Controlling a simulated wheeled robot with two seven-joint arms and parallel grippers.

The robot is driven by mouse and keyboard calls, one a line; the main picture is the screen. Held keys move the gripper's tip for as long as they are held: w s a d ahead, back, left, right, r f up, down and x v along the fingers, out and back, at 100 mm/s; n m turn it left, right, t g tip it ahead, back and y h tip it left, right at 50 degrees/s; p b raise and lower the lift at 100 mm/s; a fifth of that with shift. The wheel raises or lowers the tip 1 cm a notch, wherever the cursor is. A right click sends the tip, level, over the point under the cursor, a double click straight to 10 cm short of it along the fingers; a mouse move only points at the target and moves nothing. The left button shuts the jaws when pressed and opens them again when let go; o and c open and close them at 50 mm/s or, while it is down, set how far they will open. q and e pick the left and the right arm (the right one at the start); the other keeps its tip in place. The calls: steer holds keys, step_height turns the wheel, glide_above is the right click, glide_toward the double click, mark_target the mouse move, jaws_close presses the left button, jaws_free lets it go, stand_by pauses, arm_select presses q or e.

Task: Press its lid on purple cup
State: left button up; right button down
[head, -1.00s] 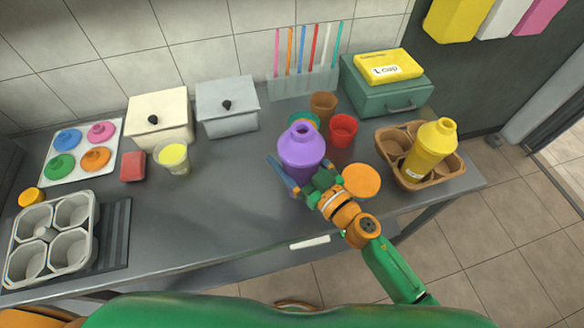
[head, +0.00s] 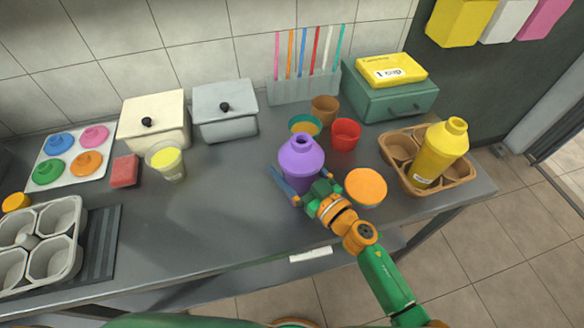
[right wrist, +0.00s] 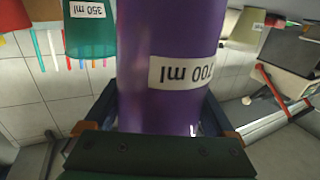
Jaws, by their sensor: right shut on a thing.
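The purple cup (head: 301,163) is a tall vessel with rounded shoulders and a narrow open neck, upright near the middle of the counter. It also shows in the right wrist view (right wrist: 165,100), with an upside-down "700 ml" label. My right gripper (head: 298,195) is shut on its lower body, with one blue finger along its left side. I cannot tell whether its base touches the counter. I see no separate purple lid; the shouldered top may be one. My left gripper is not in view.
A red cup (head: 346,134), brown cup (head: 324,109) and teal cup (head: 305,124) stand behind. A yellow bottle (head: 442,153) sits in a brown carrier (head: 463,170).

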steer(key=shift+f, duration=0.1)
jaws_free()
steer(key=shift+r, duration=0.35)
steer(key=v, duration=1.2)
steer(key=shift+d+f, duration=0.1)
steer(key=shift+f, duration=0.1)
